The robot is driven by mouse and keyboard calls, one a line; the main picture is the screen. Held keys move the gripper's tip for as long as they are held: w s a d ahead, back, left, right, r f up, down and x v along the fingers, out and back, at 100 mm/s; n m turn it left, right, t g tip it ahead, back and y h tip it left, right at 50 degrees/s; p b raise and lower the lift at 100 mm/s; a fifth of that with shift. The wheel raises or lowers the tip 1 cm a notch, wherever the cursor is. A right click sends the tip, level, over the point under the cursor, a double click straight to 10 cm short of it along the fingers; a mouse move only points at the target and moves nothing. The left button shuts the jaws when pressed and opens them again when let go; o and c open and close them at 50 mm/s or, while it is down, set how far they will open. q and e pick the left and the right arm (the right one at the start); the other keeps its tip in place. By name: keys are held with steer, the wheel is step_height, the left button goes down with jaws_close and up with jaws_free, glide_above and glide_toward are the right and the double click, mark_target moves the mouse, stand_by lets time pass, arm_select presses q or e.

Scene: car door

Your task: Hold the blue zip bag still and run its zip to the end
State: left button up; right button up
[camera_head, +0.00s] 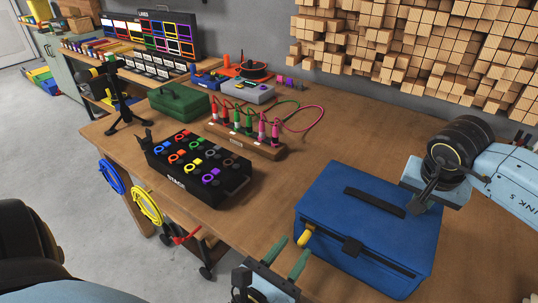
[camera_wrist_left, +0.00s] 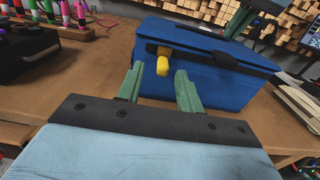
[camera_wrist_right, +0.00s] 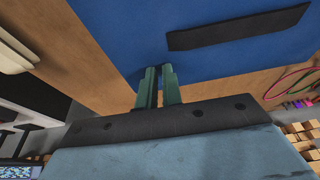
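The blue zip bag (camera_head: 378,218) stands on the bench, with a black handle strip (camera_head: 375,201) on top. A dark zip line (camera_head: 385,262) runs along its near upper edge, with a dark patch midway. The yellow zip pull (camera_head: 306,237) sticks out at the left end. My left gripper (camera_head: 293,254) is open and empty just in front of the pull; the left wrist view shows the pull (camera_wrist_left: 163,66) beyond the gap between its fingertips. My right gripper (camera_wrist_right: 160,72) has its fingers together at the bag's far right edge; contact and anything between the tips are unclear.
A black board of coloured rings (camera_head: 198,165) and a wooden rack of coloured plugs (camera_head: 245,140) stand left of the bag. A green box (camera_head: 179,102) is farther back. Bare bench top (camera_head: 275,205) lies between the board and the bag.

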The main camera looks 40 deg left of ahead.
arm_select(q)
steer(key=s, duration=0.8)
steer(key=a+f+n+g, duration=0.2)
steer(key=f+n, duration=0.1)
steer(key=f, duration=0.5)
steer(key=a+f+n+g+y, duration=0.1)
steer(key=a+f+n+g, duration=0.2)
steer(key=f, duration=0.6)
steer(key=shift+w+a+f+n+y, duration=0.2)
steer(key=shift+a+f+n+y, duration=0.1)
steer(key=shift+n, duration=0.5)
